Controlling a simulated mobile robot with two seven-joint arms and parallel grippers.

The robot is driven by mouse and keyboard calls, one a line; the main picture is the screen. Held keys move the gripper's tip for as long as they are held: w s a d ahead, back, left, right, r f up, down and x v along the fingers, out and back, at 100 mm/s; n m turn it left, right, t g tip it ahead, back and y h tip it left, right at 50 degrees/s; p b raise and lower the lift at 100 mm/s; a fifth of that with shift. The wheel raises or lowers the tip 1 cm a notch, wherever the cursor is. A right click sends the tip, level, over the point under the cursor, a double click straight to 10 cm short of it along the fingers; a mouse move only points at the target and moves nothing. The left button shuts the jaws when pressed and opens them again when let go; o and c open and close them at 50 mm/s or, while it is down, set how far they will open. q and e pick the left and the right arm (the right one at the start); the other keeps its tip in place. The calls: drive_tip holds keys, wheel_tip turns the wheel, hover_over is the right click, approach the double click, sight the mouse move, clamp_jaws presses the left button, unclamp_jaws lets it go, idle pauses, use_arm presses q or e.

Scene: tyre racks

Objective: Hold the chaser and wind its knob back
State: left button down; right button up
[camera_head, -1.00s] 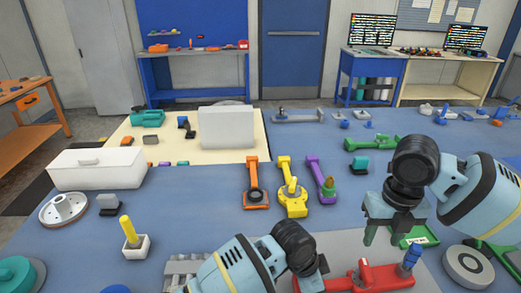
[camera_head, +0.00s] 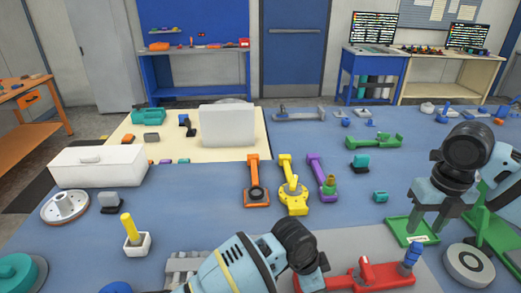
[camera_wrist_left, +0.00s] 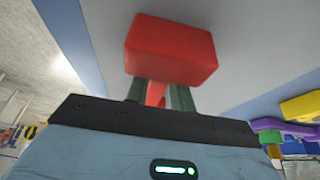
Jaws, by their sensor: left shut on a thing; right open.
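The red chaser (camera_head: 375,274) lies at the front of the table on a grey area, with a blue knob (camera_head: 412,256) standing up at its right end. My left gripper (camera_head: 312,280) is shut on the chaser's left part, partly hidden behind its own arm. In the left wrist view the red block (camera_wrist_left: 172,48) of the chaser shows beyond the two dark fingers, with a narrower red part between them. My right gripper (camera_head: 440,217) is open and empty, pointing down, above and to the right of the blue knob and apart from it.
A green tray (camera_head: 398,229) lies under my right gripper, and a grey disc (camera_head: 470,264) is at right. Orange (camera_head: 257,185), yellow (camera_head: 294,190) and purple (camera_head: 321,177) tools lie mid-table. A white block with a yellow peg (camera_head: 128,228) stands at left.

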idle(0.4)
use_arm(q)
drive_tip(key=c, duration=1.1)
unclamp_jaws()
drive_tip(key=shift+r, duration=0.1)
drive_tip(key=v, duration=1)
drive_tip(key=shift+a+r, duration=0.1)
drive_tip(key=shift+r, duration=0.2)
drive_tip(key=shift+a+r, duration=0.25)
drive_tip(key=shift+r, duration=0.35)
drive_tip(key=shift+s, duration=0.1)
